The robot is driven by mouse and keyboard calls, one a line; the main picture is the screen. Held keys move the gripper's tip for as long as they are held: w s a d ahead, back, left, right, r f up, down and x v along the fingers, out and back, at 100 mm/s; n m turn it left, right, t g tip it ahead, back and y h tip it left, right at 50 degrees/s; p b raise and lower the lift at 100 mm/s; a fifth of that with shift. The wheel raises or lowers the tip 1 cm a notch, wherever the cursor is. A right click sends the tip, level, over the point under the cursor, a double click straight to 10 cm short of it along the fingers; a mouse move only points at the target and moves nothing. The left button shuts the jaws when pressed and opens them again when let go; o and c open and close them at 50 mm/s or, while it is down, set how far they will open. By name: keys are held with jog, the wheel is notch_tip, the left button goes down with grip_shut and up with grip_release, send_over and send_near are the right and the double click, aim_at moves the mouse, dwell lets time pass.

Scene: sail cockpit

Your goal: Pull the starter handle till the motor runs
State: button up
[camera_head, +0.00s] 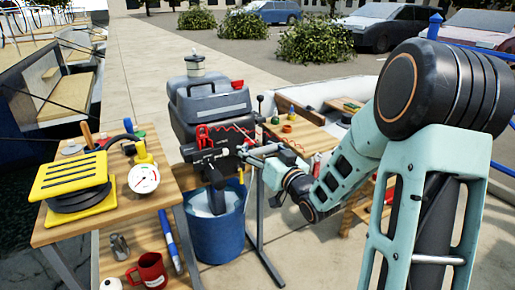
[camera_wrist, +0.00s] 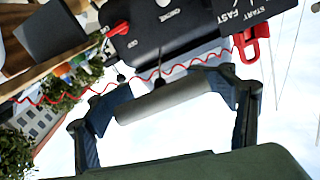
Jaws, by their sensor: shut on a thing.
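The outboard motor (camera_head: 212,108), grey and dark, stands upright over the blue bucket. Its black front panel (camera_wrist: 185,25) with START and FAST lettering fills the top of the wrist view. My gripper (camera_wrist: 169,97) is shut on the grey bar-shaped starter handle (camera_wrist: 178,97), with one finger at each end of it. A thin dark cord runs from the handle up to the panel, and the handle stands slightly off the panel. In the head view my gripper (camera_head: 256,158) is at the motor's front right, and the handle is hard to make out there.
A red coiled cord (camera_wrist: 58,100) crosses behind the handle, near a red clip (camera_wrist: 254,40). The blue bucket (camera_head: 216,236) holds water. A wooden bench (camera_head: 185,183) at left carries a yellow reel (camera_head: 68,178) and a gauge (camera_head: 143,178). Another wooden table (camera_head: 305,140) stands behind right.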

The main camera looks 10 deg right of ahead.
aim_at(264, 152)
jog(key=shift+s+d+f, duration=0.1)
jog(key=shift+s+d, duration=0.1)
jog(key=shift+s, duration=0.3)
jog(key=o, duration=2)
jog(key=shift+c, duration=0.2)
jog(key=v, duration=0.7)
jog(key=shift+s, duration=0.2)
jog(key=shift+w, duration=0.1)
